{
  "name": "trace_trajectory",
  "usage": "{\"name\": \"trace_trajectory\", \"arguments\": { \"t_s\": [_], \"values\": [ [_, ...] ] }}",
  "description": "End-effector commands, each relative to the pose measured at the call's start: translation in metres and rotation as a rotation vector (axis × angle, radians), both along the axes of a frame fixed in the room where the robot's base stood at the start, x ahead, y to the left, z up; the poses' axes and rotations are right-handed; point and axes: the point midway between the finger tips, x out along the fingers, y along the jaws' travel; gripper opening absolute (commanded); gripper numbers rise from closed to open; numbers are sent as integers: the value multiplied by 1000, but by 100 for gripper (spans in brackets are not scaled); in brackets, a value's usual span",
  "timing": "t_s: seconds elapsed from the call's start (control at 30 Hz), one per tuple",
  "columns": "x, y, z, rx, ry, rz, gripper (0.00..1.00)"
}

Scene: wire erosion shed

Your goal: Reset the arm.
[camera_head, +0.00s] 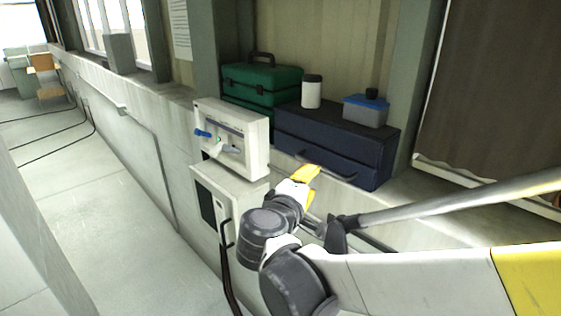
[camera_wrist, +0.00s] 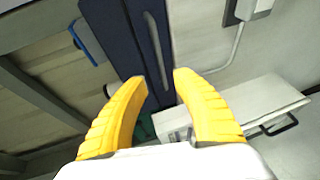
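My gripper (camera_head: 312,171) is in the middle of the head view, in front of the dark blue case on the ledge. My white and grey arm reaches in from the lower right. In the wrist view, the two yellow fingers of my gripper (camera_wrist: 161,79) stand apart with nothing between them, so it is open and empty. In the head view one finger mostly hides the other. I cannot tell whether the gripper touches anything.
The blue case (camera_head: 325,143) bears a white jar (camera_head: 312,94) and a grey-blue tub (camera_head: 365,113). A green toolbox (camera_head: 248,92) stands behind. A white switch box (camera_head: 240,128) sits above a cabinet (camera_head: 228,199), left of my gripper. Open floor (camera_head: 90,220) lies left.

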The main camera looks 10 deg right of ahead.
Motion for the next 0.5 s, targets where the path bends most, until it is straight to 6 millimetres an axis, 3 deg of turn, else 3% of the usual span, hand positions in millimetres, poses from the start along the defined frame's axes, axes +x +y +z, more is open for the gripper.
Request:
{"name": "trace_trajectory", "arguments": {
  "t_s": [0.07,0.17,0.33,0.5],
  "values": [
    [-5,-8,-9,33,14,-13,34],
    [-24,-32,-40,156,64,-56,34],
    [-93,-72,-127,551,176,-183,34],
    [-163,-68,-198,973,232,-294,34]
  ]
}}
